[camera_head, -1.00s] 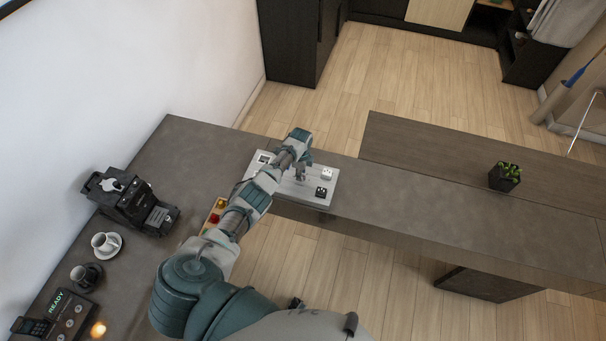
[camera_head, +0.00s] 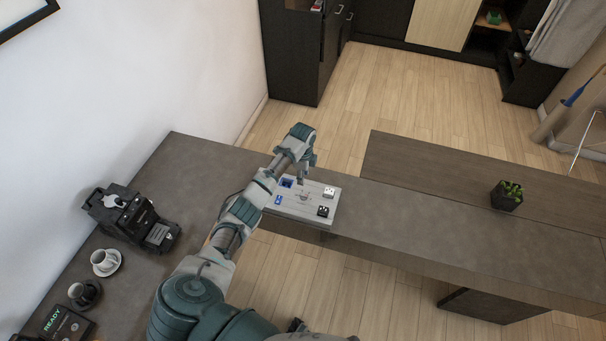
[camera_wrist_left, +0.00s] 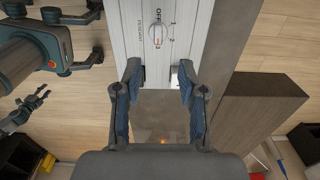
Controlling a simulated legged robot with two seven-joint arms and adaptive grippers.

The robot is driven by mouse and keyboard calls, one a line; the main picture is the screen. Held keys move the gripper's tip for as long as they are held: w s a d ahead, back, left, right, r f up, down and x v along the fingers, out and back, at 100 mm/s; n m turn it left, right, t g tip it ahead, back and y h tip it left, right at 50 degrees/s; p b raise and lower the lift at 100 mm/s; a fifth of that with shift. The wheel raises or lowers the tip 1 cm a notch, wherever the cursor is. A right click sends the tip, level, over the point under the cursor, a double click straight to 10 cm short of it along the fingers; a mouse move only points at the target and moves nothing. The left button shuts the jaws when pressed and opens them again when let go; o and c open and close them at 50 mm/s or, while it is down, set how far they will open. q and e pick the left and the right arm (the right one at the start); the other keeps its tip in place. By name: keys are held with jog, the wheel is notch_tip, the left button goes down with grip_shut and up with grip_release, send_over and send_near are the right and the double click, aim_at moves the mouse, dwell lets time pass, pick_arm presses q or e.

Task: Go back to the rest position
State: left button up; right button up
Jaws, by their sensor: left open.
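My left gripper (camera_head: 304,174) is over the back edge of a pale switch panel (camera_head: 296,217) on the counter. In the left wrist view its two fingers (camera_wrist_left: 160,76) are apart with nothing between them. A round knob (camera_wrist_left: 158,34) with OFF, 1, 2 and 3 marks shows past the fingertips, apart from them. My left arm covers part of the panel's left side.
A potted plant (camera_head: 507,195) stands at right. The counter between panel and plant is clear.

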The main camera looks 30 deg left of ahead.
pick_arm(q)
jog(key=shift+a+r, duration=0.1)
jog(key=shift+r, duration=0.2)
